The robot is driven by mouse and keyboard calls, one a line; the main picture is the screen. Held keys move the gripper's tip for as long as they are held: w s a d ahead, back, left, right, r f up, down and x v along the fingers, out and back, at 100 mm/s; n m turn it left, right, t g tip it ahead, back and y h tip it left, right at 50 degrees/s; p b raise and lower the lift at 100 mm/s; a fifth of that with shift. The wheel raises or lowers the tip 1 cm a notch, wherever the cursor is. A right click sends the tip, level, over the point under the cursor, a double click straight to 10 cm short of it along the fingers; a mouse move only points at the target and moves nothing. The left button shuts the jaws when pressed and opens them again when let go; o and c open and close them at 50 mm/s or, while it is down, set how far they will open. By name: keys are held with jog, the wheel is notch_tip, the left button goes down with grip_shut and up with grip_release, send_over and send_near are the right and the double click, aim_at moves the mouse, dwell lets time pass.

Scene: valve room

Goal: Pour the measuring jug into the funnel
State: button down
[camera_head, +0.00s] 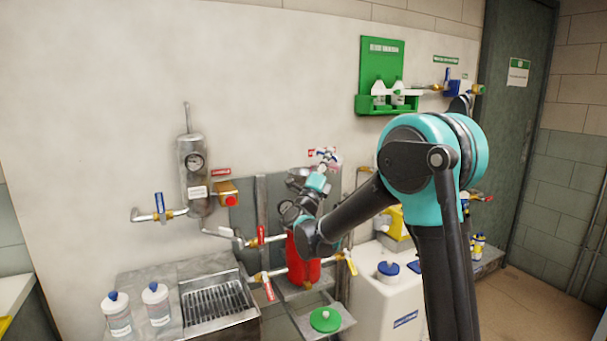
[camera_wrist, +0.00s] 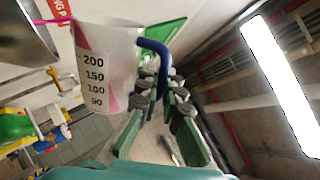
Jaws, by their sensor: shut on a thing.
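The measuring jug (camera_wrist: 105,62) is white, with black level marks, pink showing at its side and a blue handle (camera_wrist: 153,46). My gripper (camera_wrist: 158,85) is shut on that handle. In the head view, my gripper (camera_head: 318,176) and the small jug (camera_head: 325,155) are above the red vessel (camera_head: 302,262), partly hidden by my arm.
A pressure gauge cylinder (camera_head: 192,165) and pipes with valves line the wall. A sink (camera_head: 215,300) and two white bottles (camera_head: 120,315) stand at lower left. A white tank (camera_head: 385,300) stands right of the red vessel. A green shelf (camera_head: 385,95) hangs above.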

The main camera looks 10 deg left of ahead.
aim_at(317, 154)
jog(key=shift+a+r+n+y, duration=0.15)
jog(key=shift+a+n+y, duration=0.3)
jog(key=shift+n, duration=0.15)
jog(key=shift+w+a+r+n+t+y+b, duration=0.15)
jog(key=shift+a+n+t+y, duration=0.15)
jog(key=shift+n+y, duration=0.15)
jog(key=shift+s+a+n+t+y+b, duration=0.15)
jog(key=shift+a+n+t+y, duration=0.15)
jog(key=shift+n, duration=0.25)
jog(key=shift+w+d+f+n+p, duration=0.1)
jog(key=shift+w+f+n+p, duration=0.2)
jog(key=shift+n+p, duration=0.15)
jog(key=shift+y, duration=0.5)
jog(key=n+y+p, duration=0.1)
jog(key=p, duration=0.1)
jog(key=f+n+y+p, duration=0.1)
jog(key=p, duration=0.2)
jog(key=shift+s+a+n, duration=0.2)
jog(key=shift+a+n, duration=0.05)
jog(key=shift+a, duration=0.15)
jog(key=shift+a+n+y+p, duration=0.1)
jog(key=shift+n+y+p, duration=0.2)
jog(key=shift+p, duration=0.1)
jog(key=shift+a+r+n+g+p, duration=0.15)
jog(key=shift+n+g+p, duration=0.15)
jog(key=shift+p, duration=0.45)
jog(key=shift+a+n+y, duration=0.25)
jog(key=shift+n+y, duration=0.45)
